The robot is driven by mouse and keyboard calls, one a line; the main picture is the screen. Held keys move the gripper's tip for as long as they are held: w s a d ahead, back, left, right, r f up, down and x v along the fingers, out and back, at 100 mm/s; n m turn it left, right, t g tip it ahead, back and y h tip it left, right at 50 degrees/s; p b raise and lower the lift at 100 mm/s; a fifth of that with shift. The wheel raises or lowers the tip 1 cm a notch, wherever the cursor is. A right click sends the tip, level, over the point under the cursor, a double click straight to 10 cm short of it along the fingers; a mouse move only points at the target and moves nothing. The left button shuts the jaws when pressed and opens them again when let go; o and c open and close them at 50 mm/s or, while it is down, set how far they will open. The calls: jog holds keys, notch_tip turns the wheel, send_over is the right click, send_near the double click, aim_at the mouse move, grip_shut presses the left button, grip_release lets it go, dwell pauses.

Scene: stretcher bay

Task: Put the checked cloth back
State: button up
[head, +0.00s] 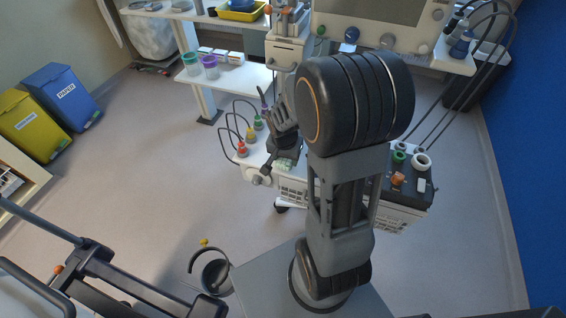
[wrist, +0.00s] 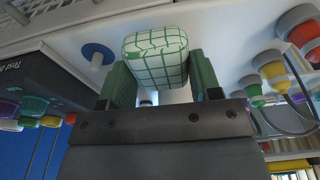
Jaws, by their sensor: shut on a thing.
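The checked cloth (wrist: 156,52), a small white bundle with green grid lines, is between the two green fingers of my gripper (wrist: 160,78) in the wrist view. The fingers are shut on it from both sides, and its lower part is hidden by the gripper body. In the head view my gripper (head: 285,146) is over the white top of a cart (head: 262,165), in front of the monitor unit. A pale green patch there may be the cloth; it is too small to be sure. I cannot tell whether the cloth touches the surface.
Red, yellow and green cable plugs (head: 247,135) stand left of my gripper. A dark unit with knobs (head: 407,180) is to the right. A white shelf (head: 235,75) with cups is behind. Yellow (head: 35,125) and blue (head: 62,95) bins stand far left. The floor between is mostly clear.

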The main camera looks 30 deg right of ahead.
aim_at(284, 163)
jog(key=shift+w+a+f, duration=0.15)
jog(key=shift+w+f, duration=0.05)
jog(key=shift+f, duration=0.15)
jog(key=shift+w+f, duration=0.15)
jog(key=shift+f, duration=1.55)
jog(key=o, duration=0.8)
jog(key=shift+r, duration=0.1)
jog(key=r, duration=0.4)
jog(key=s+a+r, duration=0.1)
jog(key=r, duration=0.6)
jog(key=shift+s+a+r, duration=0.15)
jog(key=shift+a+r, duration=0.15)
jog(key=shift+r, duration=0.1)
jog(key=shift+s+a+r+n+t+y, duration=0.25)
jog(key=shift+s+a+r+n+t, duration=0.25)
jog(key=shift+s+a+r+n, duration=0.9)
jog(key=shift+s+a+r+n+t+y, duration=0.2)
jog(key=shift+s+a+r+n+t, duration=0.5)
jog(key=shift+s+r+n, duration=0.75)
jog(key=shift+s+a+r+n+t+y, duration=0.3)
jog(key=shift+s+a+r+n, duration=0.95)
jog(key=shift+n, duration=0.7)
